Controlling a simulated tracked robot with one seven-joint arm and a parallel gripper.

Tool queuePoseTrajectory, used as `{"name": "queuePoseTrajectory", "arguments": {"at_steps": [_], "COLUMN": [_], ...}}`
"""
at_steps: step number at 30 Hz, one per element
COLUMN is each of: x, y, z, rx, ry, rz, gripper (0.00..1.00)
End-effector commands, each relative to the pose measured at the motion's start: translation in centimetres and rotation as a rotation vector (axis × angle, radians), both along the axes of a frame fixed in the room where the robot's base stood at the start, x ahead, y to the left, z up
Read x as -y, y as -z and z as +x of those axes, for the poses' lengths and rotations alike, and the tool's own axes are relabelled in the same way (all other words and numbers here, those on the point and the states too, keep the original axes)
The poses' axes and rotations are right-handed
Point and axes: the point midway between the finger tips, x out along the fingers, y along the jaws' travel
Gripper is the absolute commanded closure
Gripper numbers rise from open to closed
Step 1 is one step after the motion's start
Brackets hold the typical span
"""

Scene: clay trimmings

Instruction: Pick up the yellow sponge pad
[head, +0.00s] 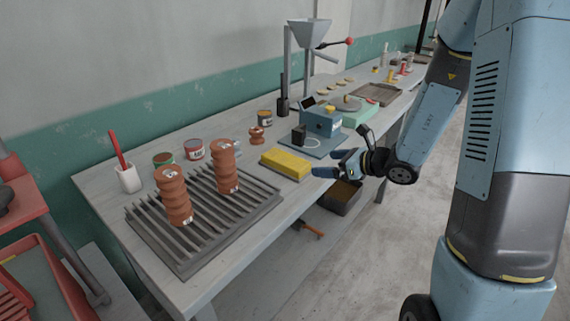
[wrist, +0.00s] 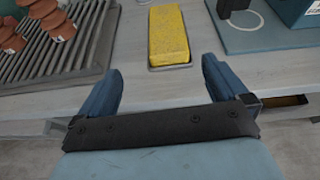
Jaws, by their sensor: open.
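The yellow sponge pad (head: 286,163) is a rectangular block lying near the front edge of the workbench, on a thin grey tray or base. In the wrist view the yellow sponge pad (wrist: 169,34) lies ahead of the fingers, its long side pointing away from me. My gripper (head: 326,172) is at the bench's front edge, to the right of the pad in the head view. In the wrist view my gripper (wrist: 160,83) has its two blue fingers spread wide, with nothing between them. The fingers are apart from the pad.
A slatted grey rack (head: 205,225) with two ribbed clay-coloured columns (head: 225,167) stands left of the pad. A blue-grey mat with a blue box (head: 321,123) lies to its right. Several tins (head: 194,149) stand behind. Bare bench surface surrounds the pad's front.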

Motion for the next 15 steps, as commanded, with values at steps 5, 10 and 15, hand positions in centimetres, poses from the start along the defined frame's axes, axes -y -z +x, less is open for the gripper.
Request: {"name": "queuePoseTrajectory", "arguments": {"at_steps": [5, 10, 15], "x": [-0.5, -2.6, -4.6], "y": [1.0, 2.1, 3.1], "z": [0.9, 2.5, 4.1], "rx": [-0.018, -0.019, -0.017], "ry": [0.028, 0.026, 0.026], "rz": [0.015, 0.015, 0.015], "gripper": [0.0, 0.0, 0.0]}}
